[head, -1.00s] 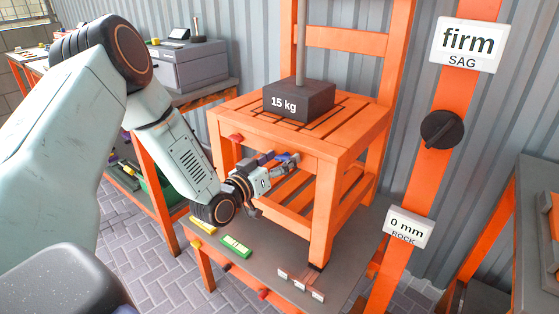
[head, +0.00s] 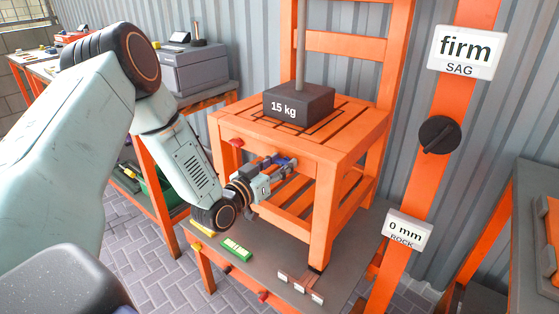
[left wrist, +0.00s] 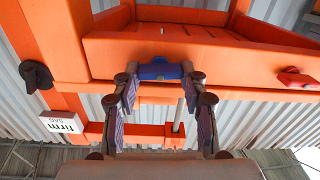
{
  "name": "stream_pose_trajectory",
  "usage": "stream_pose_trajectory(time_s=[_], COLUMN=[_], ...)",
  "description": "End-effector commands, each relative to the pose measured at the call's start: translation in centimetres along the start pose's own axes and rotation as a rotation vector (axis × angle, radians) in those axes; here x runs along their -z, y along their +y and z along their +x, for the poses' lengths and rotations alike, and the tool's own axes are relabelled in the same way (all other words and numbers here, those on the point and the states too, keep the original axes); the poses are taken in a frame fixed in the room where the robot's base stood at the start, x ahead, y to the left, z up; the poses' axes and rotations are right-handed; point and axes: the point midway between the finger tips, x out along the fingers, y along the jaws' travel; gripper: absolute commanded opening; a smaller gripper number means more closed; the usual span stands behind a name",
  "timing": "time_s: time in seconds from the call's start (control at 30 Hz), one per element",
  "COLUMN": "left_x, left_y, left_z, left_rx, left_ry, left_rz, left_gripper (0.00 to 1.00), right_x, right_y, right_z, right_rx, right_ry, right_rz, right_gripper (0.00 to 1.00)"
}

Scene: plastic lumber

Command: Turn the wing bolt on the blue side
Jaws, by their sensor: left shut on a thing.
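My left gripper (head: 276,164) reaches in from the left, below the seat edge. In the left wrist view its fingertips (left wrist: 160,69) are at the two ends of the blue bolt, and it is shut on it. The gripper partly covers the bolt in the head view. A red wing bolt (head: 237,142) is at the seat's left corner, apart from my gripper. My right gripper is out of view.
A dark 15 kg weight (head: 299,102) stands on the seat. The chair stands on a grey low table (head: 270,266) with a green level (head: 236,249). Signs reading firm SAG (head: 466,51) and 0 mm ROCK (head: 408,231) flank a black knob (head: 439,134) at right.

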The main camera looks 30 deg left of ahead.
Motion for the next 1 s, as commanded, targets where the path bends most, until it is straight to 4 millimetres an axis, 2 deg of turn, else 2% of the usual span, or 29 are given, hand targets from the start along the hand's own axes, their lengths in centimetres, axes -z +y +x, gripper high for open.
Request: stream_pose_trajectory(time_s=[0.13, 0.43, 0.47, 0.5, 0.7, 1.0], left_x=[0.08, -0.01, -0.01, -0.01, -0.01, -0.01], left_y=[0.06, 0.03, 0.03, 0.03, 0.04, 0.02], left_z=[0.0, 0.0, 0.0, 0.0, 0.0, -0.04], left_rx=[-0.001, 0.0, 0.0, 0.0, 0.0, 0.0], left_ry=[-0.002, 0.0, 0.0, 0.0, 0.0, -0.001], left_rz=[0.076, 0.085, 0.085, 0.084, 0.084, 0.083], left_gripper=[0.12, 0.12, 0.45, 0.48, 0.65, 0.66], right_x=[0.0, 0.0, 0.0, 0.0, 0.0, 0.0], right_y=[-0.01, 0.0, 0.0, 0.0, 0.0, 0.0], right_z=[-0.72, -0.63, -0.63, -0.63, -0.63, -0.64], right_rx=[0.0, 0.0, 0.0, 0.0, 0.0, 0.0], right_ry=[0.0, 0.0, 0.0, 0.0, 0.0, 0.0], right_rz=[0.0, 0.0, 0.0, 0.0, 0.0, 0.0], right_gripper=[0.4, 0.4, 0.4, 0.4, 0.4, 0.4])
